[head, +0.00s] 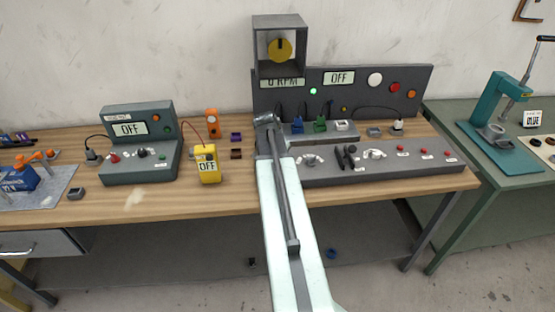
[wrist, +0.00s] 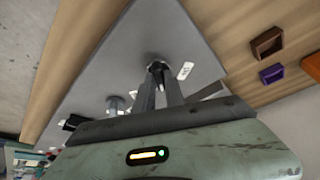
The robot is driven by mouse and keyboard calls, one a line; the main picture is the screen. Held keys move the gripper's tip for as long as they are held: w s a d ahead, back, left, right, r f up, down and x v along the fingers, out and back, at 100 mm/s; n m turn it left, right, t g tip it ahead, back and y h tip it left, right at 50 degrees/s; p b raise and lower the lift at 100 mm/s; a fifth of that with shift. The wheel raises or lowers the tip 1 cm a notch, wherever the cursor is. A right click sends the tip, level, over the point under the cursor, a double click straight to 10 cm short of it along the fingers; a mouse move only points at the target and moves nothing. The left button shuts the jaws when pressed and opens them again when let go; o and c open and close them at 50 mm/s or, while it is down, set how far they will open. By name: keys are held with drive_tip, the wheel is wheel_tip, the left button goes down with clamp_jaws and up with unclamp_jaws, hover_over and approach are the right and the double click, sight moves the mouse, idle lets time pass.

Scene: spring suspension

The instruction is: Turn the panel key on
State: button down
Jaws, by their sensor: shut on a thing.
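The grey panel console (head: 435,168) stands on the wooden bench, and its upright back board carries a display (head: 339,78) that reads OFF. In the wrist view, the panel key (wrist: 157,66) is a small dark piece on the grey console top, by a white label (wrist: 185,71). My gripper (wrist: 161,84) has its fingers closed together on the key. The key's turn angle is hard to tell. In the head view, my pale arm crosses the left end of the console and hides the key and my fingertips.
Purple (wrist: 271,73) and brown (wrist: 267,42) blocks lie beside the console's left end. Left of them stand a yellow meter (head: 208,170) and a grey supply box (head: 140,150). Knobs and plugs crowd the console right of my arm. A teal press (head: 495,115) stands on the right-hand table.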

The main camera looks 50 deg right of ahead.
drive_tip(key=c, duration=1.4)
unclamp_jaws()
drive_tip(key=w+p+v, duration=0.1)
drive_tip(key=p+v, duration=0.6)
drive_tip(key=shift+s+a+r, duration=0.2)
drive_tip(key=shift+s+r, duration=0.25)
drive_tip(key=shift+s, duration=0.1)
